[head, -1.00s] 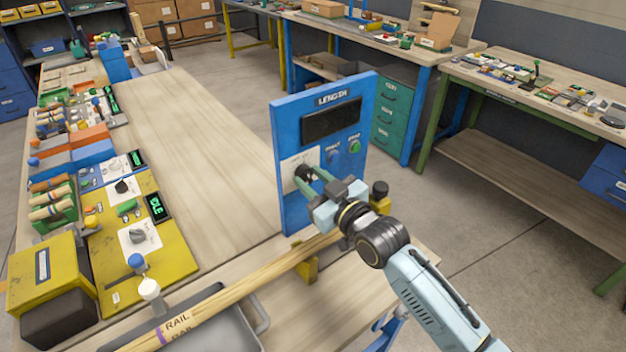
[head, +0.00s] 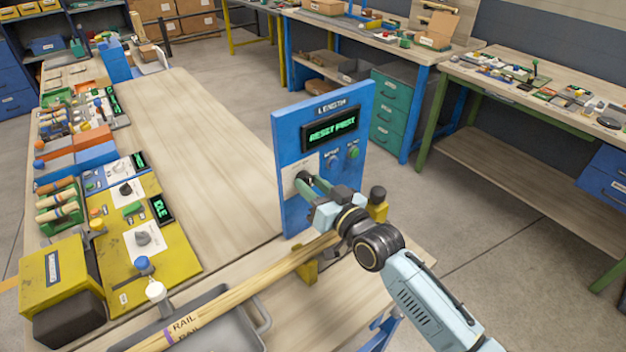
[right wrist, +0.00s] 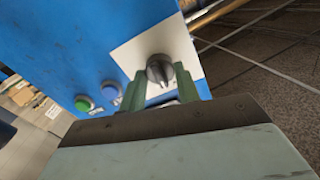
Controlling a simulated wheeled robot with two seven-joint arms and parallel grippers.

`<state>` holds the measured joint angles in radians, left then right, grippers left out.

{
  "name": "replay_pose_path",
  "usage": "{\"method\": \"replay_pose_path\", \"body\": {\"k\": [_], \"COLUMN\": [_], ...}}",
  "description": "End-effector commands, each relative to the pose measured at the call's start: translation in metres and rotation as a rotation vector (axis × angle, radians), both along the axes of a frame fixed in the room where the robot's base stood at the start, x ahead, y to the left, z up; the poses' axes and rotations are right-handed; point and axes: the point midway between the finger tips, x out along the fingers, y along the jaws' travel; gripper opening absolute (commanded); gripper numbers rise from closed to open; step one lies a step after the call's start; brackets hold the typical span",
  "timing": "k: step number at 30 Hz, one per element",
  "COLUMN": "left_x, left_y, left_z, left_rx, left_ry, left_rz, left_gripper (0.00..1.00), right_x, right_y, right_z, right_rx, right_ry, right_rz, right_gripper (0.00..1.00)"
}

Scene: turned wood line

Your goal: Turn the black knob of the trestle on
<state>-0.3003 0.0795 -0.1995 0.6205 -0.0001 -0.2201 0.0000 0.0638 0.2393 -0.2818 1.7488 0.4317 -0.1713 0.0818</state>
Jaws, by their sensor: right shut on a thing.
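The blue upright panel labelled LENGTH (head: 290,135) stands at the table's right side. Its black knob (head: 302,177), on a white plate at lower left, is mostly hidden by my gripper in the head view. In the right wrist view the knob (right wrist: 159,68) looks dark grey and sits between the green fingers. My right gripper (head: 311,184) is shut on this knob. The panel's display (head: 331,128) is lit with green text that seems to read RESET FIRST. My left gripper is not in view.
A blue button (right wrist: 110,91) and a green button (right wrist: 83,104) sit beside the knob plate. Wooden rails (head: 250,287) lie in front over a grey tray (head: 262,318). A yellow panel (head: 183,262) with other dark knobs is at left. The middle tabletop (head: 200,130) is clear.

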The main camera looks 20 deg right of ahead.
Motion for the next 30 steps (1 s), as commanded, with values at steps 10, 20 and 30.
{"method": "replay_pose_path", "body": {"k": [10,20,30], "left_x": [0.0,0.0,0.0], "left_y": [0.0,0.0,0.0], "left_z": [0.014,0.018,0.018], "left_rx": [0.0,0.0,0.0], "left_ry": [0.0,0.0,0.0], "left_rz": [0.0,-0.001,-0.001], "left_gripper": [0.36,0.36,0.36], "right_x": [0.0,0.0,0.0], "right_y": [0.0,0.0,0.0], "right_z": [0.001,0.0,0.0], "right_rx": [0.232,0.339,0.354], "right_ry": [0.084,0.121,0.127], "right_rz": [0.0,-0.001,0.001], "right_gripper": [0.09,0.09,0.09]}}
